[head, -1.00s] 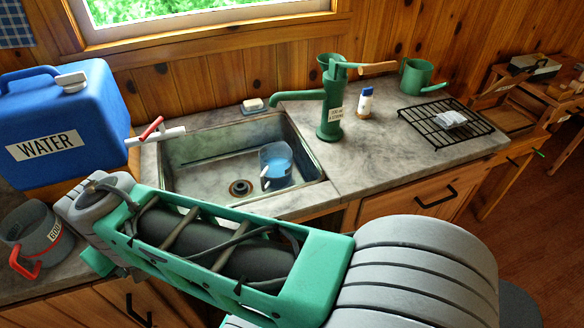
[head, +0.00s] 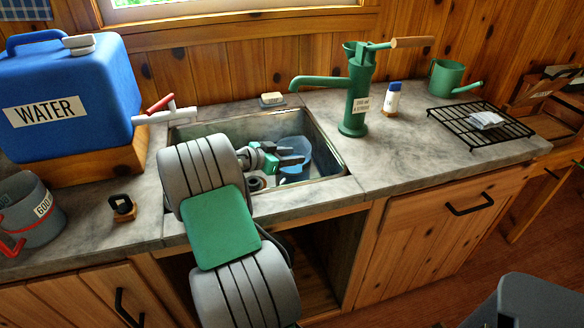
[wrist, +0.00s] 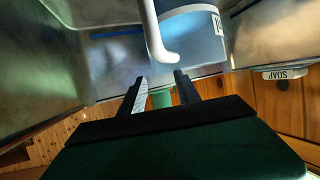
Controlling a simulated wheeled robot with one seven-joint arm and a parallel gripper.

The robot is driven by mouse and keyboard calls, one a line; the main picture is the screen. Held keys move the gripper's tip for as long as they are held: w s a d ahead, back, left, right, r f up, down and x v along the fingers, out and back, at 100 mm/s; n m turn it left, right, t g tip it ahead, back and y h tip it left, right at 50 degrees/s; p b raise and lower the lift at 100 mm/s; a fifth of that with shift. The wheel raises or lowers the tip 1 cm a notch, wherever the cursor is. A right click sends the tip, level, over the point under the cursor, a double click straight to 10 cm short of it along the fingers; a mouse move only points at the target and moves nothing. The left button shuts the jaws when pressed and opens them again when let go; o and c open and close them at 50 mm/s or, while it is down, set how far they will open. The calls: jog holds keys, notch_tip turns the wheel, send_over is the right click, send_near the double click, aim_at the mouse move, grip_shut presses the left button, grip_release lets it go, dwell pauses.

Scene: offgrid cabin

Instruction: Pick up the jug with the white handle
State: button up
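The jug (head: 297,149), bluish and see-through, stands in the sink (head: 337,165) and is partly hidden by my gripper (head: 291,159). Its white handle (wrist: 154,32) shows in the wrist view, hanging from the pale jug body (wrist: 195,38). My gripper (wrist: 160,76) is open. Its two dark fingers point at the handle, whose free lower end is just beyond and between the fingertips. I see no clear contact. The head view does not show the handle clearly.
A blue water container (head: 75,95) with a white-and-red tap stands left of the sink. A grey pot (head: 38,218) with a red handle and a small black object (head: 122,206) are nearby. Sink walls surround my gripper.

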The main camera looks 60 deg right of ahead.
aim_at(309, 155)
jog(key=x, duration=0.5)
jog(key=shift+d+f, duration=0.1)
jog(key=shift+f, duration=0.05)
grip_shut()
jog(key=shift+f, duration=0.15)
dwell(0.9)
